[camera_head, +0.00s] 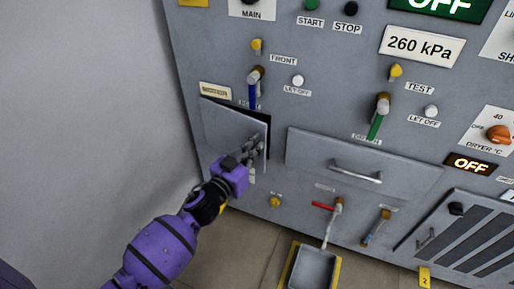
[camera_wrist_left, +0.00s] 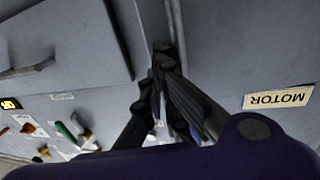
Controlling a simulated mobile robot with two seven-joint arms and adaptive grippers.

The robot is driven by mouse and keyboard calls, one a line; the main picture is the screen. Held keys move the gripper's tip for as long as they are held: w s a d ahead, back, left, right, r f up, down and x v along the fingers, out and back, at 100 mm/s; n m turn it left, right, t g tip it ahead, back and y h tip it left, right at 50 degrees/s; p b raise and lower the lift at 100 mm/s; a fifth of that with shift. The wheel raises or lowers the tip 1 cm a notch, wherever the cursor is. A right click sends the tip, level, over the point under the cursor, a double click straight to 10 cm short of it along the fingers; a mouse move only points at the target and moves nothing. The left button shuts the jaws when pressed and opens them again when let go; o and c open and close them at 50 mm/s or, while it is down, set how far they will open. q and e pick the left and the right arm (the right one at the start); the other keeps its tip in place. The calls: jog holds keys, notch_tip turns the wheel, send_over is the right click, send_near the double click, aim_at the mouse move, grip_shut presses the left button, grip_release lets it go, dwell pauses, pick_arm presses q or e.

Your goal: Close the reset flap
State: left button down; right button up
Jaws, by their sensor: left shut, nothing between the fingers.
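The reset flap appears to be the grey square flap (camera_head: 225,135) under the small "MOTOR" label (camera_head: 215,91) at the panel's left side. It stands slightly ajar, with a dark gap along its top and right edges. My left gripper (camera_head: 260,146) is shut and empty at the flap's right edge, covering part of it; I cannot tell whether it touches. In the left wrist view, upside down, the shut fingertips (camera_wrist_left: 164,62) are by the edge between the flap (camera_wrist_left: 240,45) and the panel. My right gripper is not in view.
A drawer front with a bar handle (camera_head: 356,172) is right of the flap. A blue lever (camera_head: 253,92) and a green lever (camera_head: 377,122) stick out above. A tray (camera_head: 313,270) stands on the floor below. A plain wall (camera_head: 80,90) is at left.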

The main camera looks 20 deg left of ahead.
aim_at(264, 141)
pick_arm(q)
jog(key=shift+w+d, duration=0.1)
jog(key=shift+w, duration=0.2)
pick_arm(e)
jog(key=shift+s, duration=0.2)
pick_arm(q)
jog(key=w+n+y+b, duration=0.1)
jog(key=w+y, duration=0.1)
jog(key=w+d+n+y, duration=0.1)
jog(key=w, duration=0.2)
jog(key=shift+d+r+y+b, duration=0.1)
jog(key=shift+d+y+b, duration=0.05)
jog(key=shift+y+b, duration=0.25)
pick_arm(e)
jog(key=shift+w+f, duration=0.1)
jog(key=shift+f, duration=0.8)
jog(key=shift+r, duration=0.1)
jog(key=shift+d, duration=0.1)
